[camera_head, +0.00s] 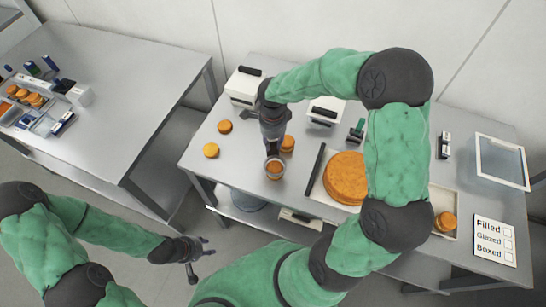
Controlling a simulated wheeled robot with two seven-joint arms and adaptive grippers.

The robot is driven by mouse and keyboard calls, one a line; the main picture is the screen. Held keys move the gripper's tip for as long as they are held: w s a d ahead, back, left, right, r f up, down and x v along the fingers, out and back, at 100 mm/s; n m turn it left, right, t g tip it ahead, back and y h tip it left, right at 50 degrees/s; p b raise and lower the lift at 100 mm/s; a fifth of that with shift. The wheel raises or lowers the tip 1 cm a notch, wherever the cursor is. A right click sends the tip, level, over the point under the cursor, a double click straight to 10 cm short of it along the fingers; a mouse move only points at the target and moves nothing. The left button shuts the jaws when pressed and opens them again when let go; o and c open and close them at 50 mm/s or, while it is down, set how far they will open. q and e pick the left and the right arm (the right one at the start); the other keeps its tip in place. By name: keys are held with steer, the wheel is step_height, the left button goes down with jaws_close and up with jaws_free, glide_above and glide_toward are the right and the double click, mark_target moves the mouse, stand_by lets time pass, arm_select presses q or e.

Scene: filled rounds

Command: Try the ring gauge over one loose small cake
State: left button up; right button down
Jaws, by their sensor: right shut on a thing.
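My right gripper (271,150) points down at the front of the middle table, shut on the ring gauge (266,172). The gauge is a grey metal ring, and an orange small cake (275,167) shows inside its outline. I cannot tell whether the ring is down around that cake or just above it. Another small cake (287,143) stands close behind, partly hidden by the gripper. Two more loose small cakes, one orange (225,126) and one yellower (211,150), lie to the left. My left gripper (201,258) is open and empty, low in front of the table.
A large round cake (345,178) sits on a tray, partly behind my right arm. One small cake (446,221) is at the right, near a checklist card (495,240). White boxes (243,87) stand at the back. A side table (110,75) holds more cakes.

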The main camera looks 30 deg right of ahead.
steer(key=shift+r+p, duration=1.1)
steer(key=shift+r, duration=1.25)
